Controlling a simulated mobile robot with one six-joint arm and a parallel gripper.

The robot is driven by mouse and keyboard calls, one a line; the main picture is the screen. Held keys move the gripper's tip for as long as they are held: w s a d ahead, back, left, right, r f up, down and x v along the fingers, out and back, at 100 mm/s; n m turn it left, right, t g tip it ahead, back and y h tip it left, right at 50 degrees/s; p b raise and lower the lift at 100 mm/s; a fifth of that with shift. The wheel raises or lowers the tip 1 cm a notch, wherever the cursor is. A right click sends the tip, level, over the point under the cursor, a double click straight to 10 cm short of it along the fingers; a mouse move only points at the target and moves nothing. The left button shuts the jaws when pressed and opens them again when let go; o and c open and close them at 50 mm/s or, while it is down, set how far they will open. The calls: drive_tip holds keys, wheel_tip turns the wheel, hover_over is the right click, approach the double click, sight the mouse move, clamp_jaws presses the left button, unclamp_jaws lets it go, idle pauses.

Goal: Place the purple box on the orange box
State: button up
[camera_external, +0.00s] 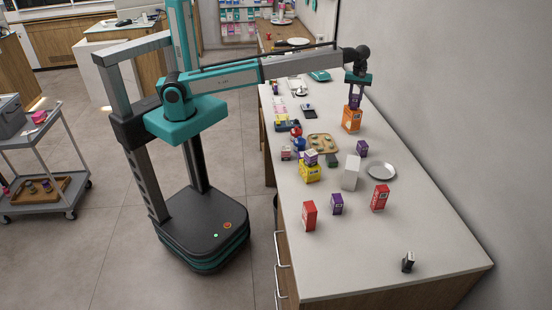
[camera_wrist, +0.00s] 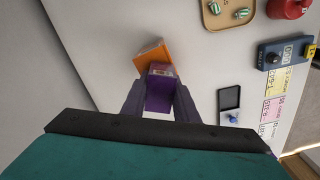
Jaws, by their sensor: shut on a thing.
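My gripper (camera_external: 355,91) is at the far part of the counter, pointing down, shut on a purple box (camera_external: 355,101). The purple box also shows between the two fingers in the wrist view (camera_wrist: 160,96). The orange box (camera_external: 351,120) stands on the counter directly below, and the purple box's lower end meets its top edge in the external view. In the wrist view the orange box (camera_wrist: 152,56) shows just beyond the purple box, turned at a slight angle to it. I cannot tell whether the two boxes touch.
Other purple boxes stand on the counter (camera_external: 362,149) and (camera_external: 337,204), near a white box (camera_external: 351,173), a plate (camera_external: 381,171) and red boxes (camera_external: 309,215). A yellow box (camera_external: 310,173) and a wooden tray (camera_external: 322,143) are further left. The wall runs along the right.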

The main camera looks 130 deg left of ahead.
sight(356, 96)
drive_tip(key=shift+f, duration=0.1)
drive_tip(key=o, duration=1.1)
drive_tip(key=shift+c, duration=0.2)
drive_tip(key=shift+r+b, duration=1.45)
drive_tip(key=shift+r, duration=4.7)
